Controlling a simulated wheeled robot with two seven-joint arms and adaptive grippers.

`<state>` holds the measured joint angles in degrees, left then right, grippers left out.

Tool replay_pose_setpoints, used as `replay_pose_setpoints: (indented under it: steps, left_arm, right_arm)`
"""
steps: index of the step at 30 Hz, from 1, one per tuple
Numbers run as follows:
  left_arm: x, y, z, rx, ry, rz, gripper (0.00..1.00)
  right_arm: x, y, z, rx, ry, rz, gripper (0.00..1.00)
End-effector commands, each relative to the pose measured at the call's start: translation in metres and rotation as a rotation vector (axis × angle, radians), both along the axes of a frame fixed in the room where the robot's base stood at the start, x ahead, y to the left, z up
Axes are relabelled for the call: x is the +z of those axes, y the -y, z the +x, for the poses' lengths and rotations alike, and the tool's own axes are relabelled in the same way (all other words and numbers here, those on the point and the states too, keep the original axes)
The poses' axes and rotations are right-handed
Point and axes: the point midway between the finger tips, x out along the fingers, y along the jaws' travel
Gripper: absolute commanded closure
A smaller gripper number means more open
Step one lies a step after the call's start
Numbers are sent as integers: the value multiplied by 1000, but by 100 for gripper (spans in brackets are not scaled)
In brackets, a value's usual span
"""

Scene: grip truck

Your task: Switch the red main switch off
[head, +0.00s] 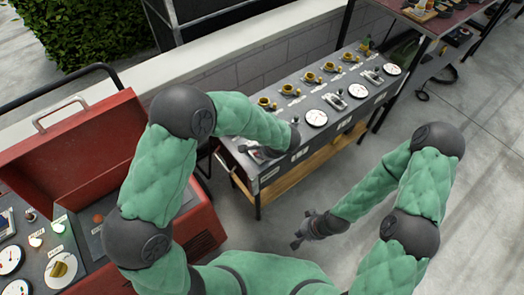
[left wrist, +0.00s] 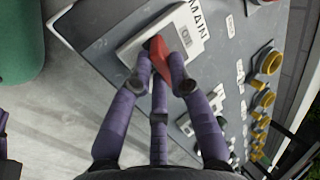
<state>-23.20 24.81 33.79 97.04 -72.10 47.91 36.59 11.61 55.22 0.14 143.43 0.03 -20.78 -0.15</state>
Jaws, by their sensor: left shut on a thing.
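The red main switch handle (left wrist: 164,60) sits on a pale rectangular base (left wrist: 138,42) beside a "MAIN" label in the left wrist view. A small indicator by the handle seems to read "ON". My left gripper (left wrist: 160,84) is shut on the red handle, with purple fingers on both sides of it. In the head view my left forearm reaches over the near left end of the grey panel (head: 318,88) and mostly hides the switch and the gripper. My right gripper (head: 304,230) hangs low over the floor, away from the panel; its finger opening is too small to judge.
Several yellow knobs (head: 310,77) and white gauges (head: 316,118) line the panel. An open red case (head: 75,140) with gauges and lamps stands at left. A wall runs behind the panel. The concrete floor (head: 470,190) at right is clear.

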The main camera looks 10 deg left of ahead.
Motion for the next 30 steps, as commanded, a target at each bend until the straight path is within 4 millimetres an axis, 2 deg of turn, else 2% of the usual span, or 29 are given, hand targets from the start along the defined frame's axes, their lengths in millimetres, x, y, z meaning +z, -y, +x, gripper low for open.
replay_pose_setpoints:
  steps: [7,8,9,21,26,30]
  left_arm:
    - [-2,0,-2,0,-5,1,100]
    - [-2,0,-2,0,-5,1,78]
    - [-2,0,-2,0,-5,1,70]
    - [3,2,-1,-1,-1,0,70]
    - [22,9,-8,-1,1,-1,70]
    - [46,19,-17,-2,2,-1,70]
  right_arm:
    - [0,0,0,0,0,0,100]
    - [0,0,0,0,0,0,100]
    - [0,0,0,0,0,0,100]
    - [0,0,0,0,0,0,100]
    - [0,0,0,0,0,0,100]
    - [0,0,0,0,0,0,100]
